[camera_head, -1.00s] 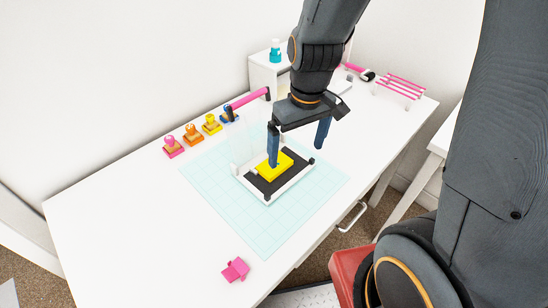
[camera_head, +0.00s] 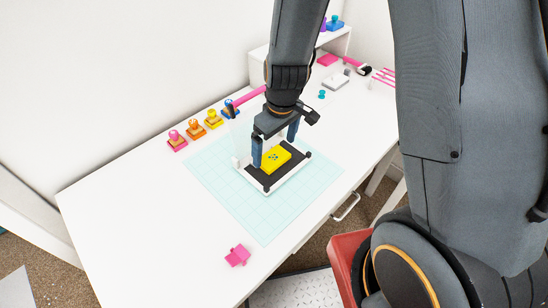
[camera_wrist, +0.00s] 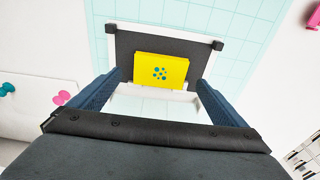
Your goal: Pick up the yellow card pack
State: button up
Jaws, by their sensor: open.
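The yellow card pack (camera_head: 277,159) has a blue dot pattern on top. It lies on the black pad (camera_head: 264,180) of a small white-framed device on the mat. My gripper (camera_head: 275,153) is open and empty, its two blue fingers pointing down near the pack, one at its left and one behind it in the head view. In the wrist view, the pack (camera_wrist: 161,70) shows between the spread fingers and slightly beyond them, with no finger seen touching it.
The device stands on a pale teal grid mat (camera_head: 232,197). Several coloured stamps (camera_head: 196,130) and a pink roller (camera_head: 249,95) line the left rear. A pink piece (camera_head: 238,255) lies near the front. A white shelf (camera_head: 259,60) stands at the back.

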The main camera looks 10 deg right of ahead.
aim_at(273, 157)
jog(key=shift+w+f, duration=0.15)
jog(key=shift+f, duration=1.55)
jog(key=shift+a, duration=0.1)
jog(key=shift+c, duration=0.3)
jog(key=c, duration=1.1)
jog(key=shift+r, duration=0.2)
